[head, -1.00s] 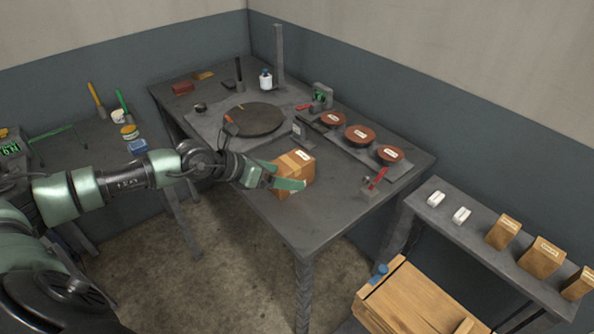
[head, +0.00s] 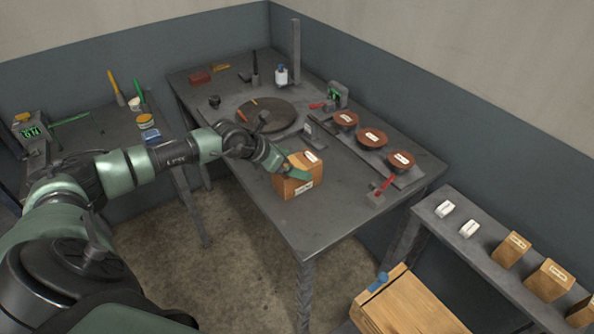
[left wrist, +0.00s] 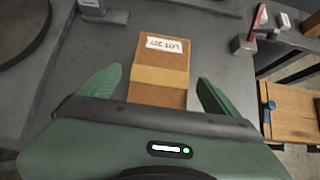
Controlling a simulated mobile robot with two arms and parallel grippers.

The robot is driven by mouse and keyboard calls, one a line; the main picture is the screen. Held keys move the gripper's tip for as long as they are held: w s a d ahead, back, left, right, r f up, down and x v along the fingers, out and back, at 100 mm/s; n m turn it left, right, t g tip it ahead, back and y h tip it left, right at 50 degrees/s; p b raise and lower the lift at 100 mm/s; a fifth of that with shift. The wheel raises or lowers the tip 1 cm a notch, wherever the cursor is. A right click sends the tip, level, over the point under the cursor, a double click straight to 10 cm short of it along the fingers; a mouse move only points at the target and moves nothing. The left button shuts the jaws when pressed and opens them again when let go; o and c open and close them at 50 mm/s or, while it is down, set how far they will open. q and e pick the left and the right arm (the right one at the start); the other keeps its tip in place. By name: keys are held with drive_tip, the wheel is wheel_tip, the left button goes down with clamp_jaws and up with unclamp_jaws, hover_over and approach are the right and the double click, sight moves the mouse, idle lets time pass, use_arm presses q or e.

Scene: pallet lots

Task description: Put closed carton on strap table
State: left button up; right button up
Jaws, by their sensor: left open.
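The closed brown carton (head: 287,188), with a tape band and white labels, stands on the dark grey table (head: 305,231), which I take as the strap table, near its front left edge. My left gripper (head: 284,164) is open at the carton's top. In the left wrist view the carton (left wrist: 160,72) lies between the spread fingers of the left gripper (left wrist: 153,92), with gaps at both sides. Its "LOT" label faces up. In the head view one finger crosses in front of the carton; the other is mostly hidden. My right gripper is not in view.
On the table are a round dark turntable (head: 266,115), several reddish discs (head: 372,138) and a red-handled tool (head: 383,187). A shelf (head: 483,256) with small cartons and a wooden crate (head: 412,306) stand at right. A side table (head: 92,135) stands at left.

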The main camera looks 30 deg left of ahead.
use_arm(q)
drive_tip(key=shift+x, duration=1.2)
drive_tip(key=shift+r, duration=0.1)
clamp_jaws()
